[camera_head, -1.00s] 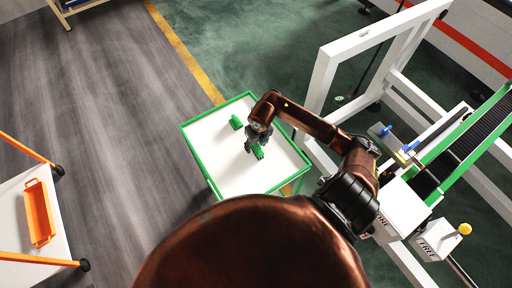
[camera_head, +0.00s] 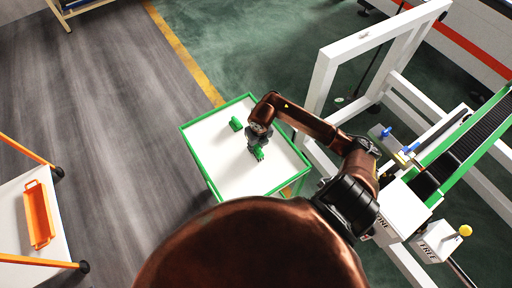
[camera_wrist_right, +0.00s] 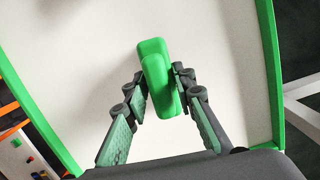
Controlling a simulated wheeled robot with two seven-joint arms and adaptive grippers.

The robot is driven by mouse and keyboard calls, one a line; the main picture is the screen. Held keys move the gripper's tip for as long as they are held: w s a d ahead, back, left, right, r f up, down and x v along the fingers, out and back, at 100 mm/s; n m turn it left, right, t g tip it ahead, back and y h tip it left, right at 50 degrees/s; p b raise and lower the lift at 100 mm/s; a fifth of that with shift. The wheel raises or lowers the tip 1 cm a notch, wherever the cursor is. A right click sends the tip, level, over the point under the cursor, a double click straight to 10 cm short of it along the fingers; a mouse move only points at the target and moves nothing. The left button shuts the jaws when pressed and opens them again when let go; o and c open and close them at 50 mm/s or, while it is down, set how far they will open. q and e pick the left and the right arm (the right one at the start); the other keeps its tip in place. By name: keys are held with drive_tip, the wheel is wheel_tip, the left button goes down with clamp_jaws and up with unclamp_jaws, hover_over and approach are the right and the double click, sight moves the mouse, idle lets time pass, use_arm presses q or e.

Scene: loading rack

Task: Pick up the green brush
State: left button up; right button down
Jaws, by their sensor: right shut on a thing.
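The green brush (camera_wrist_right: 160,80) is between the fingers of my right gripper (camera_wrist_right: 158,88), which is shut on it, in the right wrist view. In the head view, my right gripper (camera_head: 254,148) is over the white table top, and the brush (camera_head: 259,155) shows at its fingertips. I cannot tell whether the brush still touches the table. A second small green object (camera_head: 236,123) lies on the table to the upper left of the gripper. My left gripper is not in view.
The white table (camera_head: 222,170) has a raised green rim. A white frame (camera_head: 325,75) and a conveyor (camera_head: 470,140) stand to the right. An orange tray (camera_head: 39,215) sits on a white cart at the left. Grey floor lies between.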

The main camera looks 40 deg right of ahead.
drive_tip(key=shift+r, duration=0.35)
wheel_tip(320, 180, up, 3)
drive_tip(key=shift+s+f+b, duration=0.1)
drive_tip(key=shift+f+b, duration=0.05)
drive_tip(key=shift+b, duration=0.25)
drive_tip(key=s+a+r+b, duration=0.1)
drive_tip(key=s+a+r, duration=0.3)
drive_tip(key=s+r, duration=0.5)
drive_tip(key=s, duration=0.4)
drive_tip(key=shift+s+r, duration=0.15)
drive_tip(key=shift+r, duration=0.05)
drive_tip(key=c, duration=2.2)
unclamp_jaws()
drive_tip(key=c, duration=0.4)
